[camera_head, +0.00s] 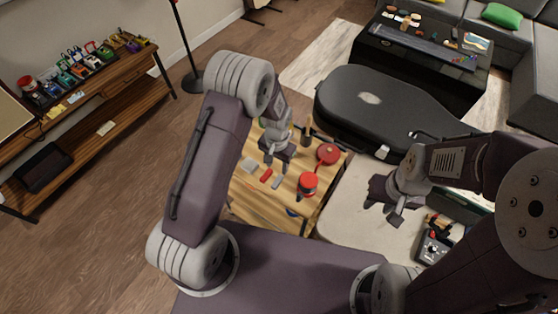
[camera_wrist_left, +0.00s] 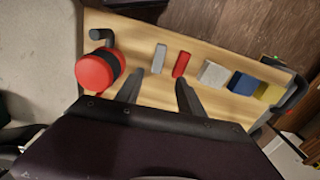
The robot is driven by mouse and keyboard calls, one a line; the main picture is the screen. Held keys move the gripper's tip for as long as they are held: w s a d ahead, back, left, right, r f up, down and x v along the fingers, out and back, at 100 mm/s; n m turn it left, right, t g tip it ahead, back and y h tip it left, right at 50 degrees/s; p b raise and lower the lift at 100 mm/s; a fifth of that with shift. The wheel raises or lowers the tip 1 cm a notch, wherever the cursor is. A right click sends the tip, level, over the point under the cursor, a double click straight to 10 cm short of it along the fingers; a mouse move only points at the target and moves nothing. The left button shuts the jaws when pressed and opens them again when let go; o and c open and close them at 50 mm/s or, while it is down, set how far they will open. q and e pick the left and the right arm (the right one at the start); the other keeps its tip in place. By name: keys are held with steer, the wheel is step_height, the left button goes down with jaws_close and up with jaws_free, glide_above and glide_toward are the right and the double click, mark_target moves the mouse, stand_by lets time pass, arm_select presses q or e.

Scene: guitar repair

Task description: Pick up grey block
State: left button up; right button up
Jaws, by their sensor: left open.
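A slim grey block (camera_wrist_left: 158,58) lies flat on the wooden table, beside a red block (camera_wrist_left: 180,64). In the head view the slim grey block (camera_head: 276,183) is just below my left gripper (camera_head: 278,163). A wider pale grey block (camera_wrist_left: 212,73) lies on the red block's other side and also shows in the head view (camera_head: 249,165). In the left wrist view my left gripper (camera_wrist_left: 158,90) is open and empty, its fingertips above the table short of the slim grey block. My right gripper (camera_head: 382,210) hangs away to the right, apparently open and empty.
A red and black round object (camera_wrist_left: 98,70) stands near the blocks. Blue (camera_wrist_left: 243,83) and yellow (camera_wrist_left: 270,92) blocks lie along the row. A red round thing (camera_head: 328,153) sits farther back, near a black guitar case (camera_head: 380,105).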

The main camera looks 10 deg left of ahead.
mark_target(278, 181)
arm_select(q)
steer(key=f, duration=0.2)
steer(key=s+f, duration=0.1)
steer(key=shift+d+f+p, duration=0.15)
steer(key=shift+d+p, duration=0.1)
steer(key=shift+p, duration=0.05)
steer(key=shift+w+a+f, duration=0.2)
steer(key=shift+w+f, duration=0.15)
steer(key=shift+f, duration=0.1)
steer(key=f, duration=0.2)
steer(key=f+p, duration=0.1)
steer(key=f, duration=0.1)
steer(key=shift+s+d, duration=0.1)
steer(key=shift+s, duration=0.3)
steer(key=shift+f, duration=0.3)
steer(key=shift+w+f, duration=0.15)
jaws_close()
arm_select(e)
steer(key=shift+s+d+r, duration=0.15)
steer(key=shift+s+r, duration=0.15)
steer(key=shift+r, duration=0.45)
